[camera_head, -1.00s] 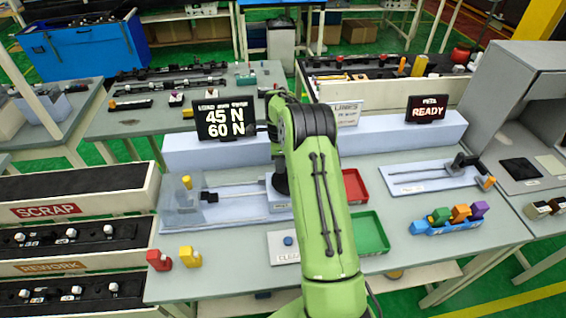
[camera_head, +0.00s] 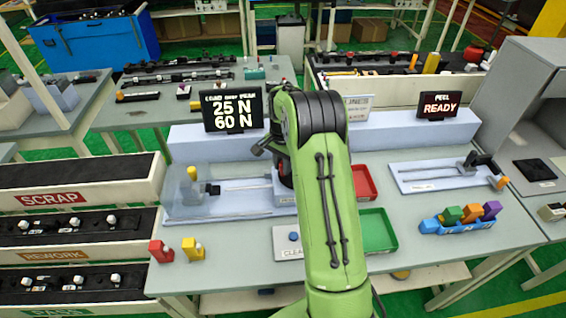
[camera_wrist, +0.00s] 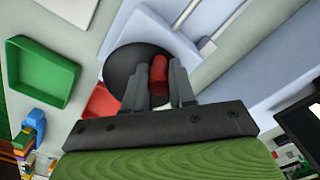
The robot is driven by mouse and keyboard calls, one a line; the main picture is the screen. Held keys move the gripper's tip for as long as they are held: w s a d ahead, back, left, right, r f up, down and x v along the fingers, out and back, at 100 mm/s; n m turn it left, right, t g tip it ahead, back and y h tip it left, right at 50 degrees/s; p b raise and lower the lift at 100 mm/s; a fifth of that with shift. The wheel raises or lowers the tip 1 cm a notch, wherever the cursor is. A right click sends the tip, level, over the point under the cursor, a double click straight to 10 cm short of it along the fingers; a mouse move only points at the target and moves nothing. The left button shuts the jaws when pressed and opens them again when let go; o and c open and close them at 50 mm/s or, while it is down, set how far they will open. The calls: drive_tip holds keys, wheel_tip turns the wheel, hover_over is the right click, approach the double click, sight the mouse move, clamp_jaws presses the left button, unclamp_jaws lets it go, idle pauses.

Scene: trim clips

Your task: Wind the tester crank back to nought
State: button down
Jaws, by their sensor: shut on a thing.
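The load tester (camera_head: 232,211) is a pale bed with a rail, left of centre on the bench. Its display (camera_head: 233,109) reads 25 N above 60 N. In the wrist view the crank shows as a dark round disc (camera_wrist: 122,68) with a red handle (camera_wrist: 158,72). My gripper (camera_wrist: 160,75) is shut on the red handle, with a finger on each side of it. In the head view my green arm hides the gripper and most of the crank.
A green tray (camera_head: 378,246) and a red tray (camera_head: 367,183) lie right of my arm. A second tester showing READY (camera_head: 439,106) stands at the right. A blue holder (camera_head: 434,228) with coloured pieces, red and yellow blocks (camera_head: 160,251) and a CLEAR button plate (camera_head: 281,250) are on the bench.

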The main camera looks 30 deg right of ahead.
sight(289, 182)
drive_tip(key=n, duration=0.1)
drive_tip(key=s+n, duration=0.1)
drive_tip(key=n, duration=0.2)
drive_tip(key=shift+s+a+n+b, duration=0.2)
drive_tip(key=shift+s+n+b, duration=0.15)
drive_tip(key=shift+n+b, duration=0.05)
drive_tip(key=n, duration=0.1)
drive_tip(key=s+n, duration=0.1)
drive_tip(key=n, duration=0.2)
drive_tip(key=shift+s+d+b, duration=0.2)
drive_tip(key=shift+s+b, duration=0.15)
drive_tip(key=shift+b, duration=0.05)
drive_tip(key=n, duration=0.2)
drive_tip(key=s+d+n, duration=0.1)
drive_tip(key=n, duration=0.2)
drive_tip(key=shift+s+b, duration=0.2)
drive_tip(key=shift+b, duration=0.15)
drive_tip(key=shift+s+d+n, duration=0.25)
drive_tip(key=shift+d+n, duration=0.05)
drive_tip(key=shift+n, duration=0.65)
drive_tip(key=shift+s+d+n, duration=0.2)
drive_tip(key=shift+d+n, duration=0.1)
drive_tip(key=shift+n, duration=0.65)
drive_tip(key=c, duration=0.9)
unclamp_jaws()
drive_tip(key=shift+c, duration=0.2)
